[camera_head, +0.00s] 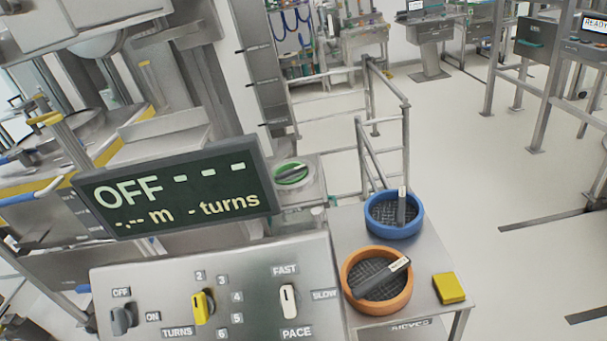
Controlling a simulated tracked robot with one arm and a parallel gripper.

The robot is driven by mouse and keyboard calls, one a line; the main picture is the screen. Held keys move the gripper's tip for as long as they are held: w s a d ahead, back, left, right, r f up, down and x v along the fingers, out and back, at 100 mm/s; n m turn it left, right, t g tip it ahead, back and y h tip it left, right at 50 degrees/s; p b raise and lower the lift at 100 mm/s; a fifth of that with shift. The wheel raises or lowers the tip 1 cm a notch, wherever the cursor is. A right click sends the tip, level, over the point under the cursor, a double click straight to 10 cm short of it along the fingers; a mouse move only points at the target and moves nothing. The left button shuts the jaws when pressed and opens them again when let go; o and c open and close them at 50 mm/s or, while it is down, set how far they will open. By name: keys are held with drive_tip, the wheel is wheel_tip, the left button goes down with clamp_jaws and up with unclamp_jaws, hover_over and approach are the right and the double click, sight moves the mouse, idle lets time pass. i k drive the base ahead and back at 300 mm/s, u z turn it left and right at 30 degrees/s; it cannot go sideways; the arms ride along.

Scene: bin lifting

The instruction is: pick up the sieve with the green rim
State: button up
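A round piece with a green rim (304,180), which looks like the sieve, sits on a grey machine top just right of the display. A dark bar lies across it, and it is small and far off here. A blue-rimmed sieve (372,223) and an orange-rimmed sieve (347,283) sit on a metal table, each with a dark labelled handle over its mesh. My gripper is not in view.
The metal table (432,246), with a label reading SIEVES, also holds a yellow block (449,288). A display (178,190) reading OFF and a knobbed control panel (255,305) stand at the left front. A railing (405,140) rises behind the table. Open floor (500,190) lies to the right.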

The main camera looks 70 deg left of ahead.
sight(287, 173)
drive_tip(key=z, duration=0.05)
drive_tip(key=i, duration=4.6)
drive_tip(key=u, duration=3.5)
drive_tip(key=i, duration=0.45)
drive_tip(key=u, duration=0.3)
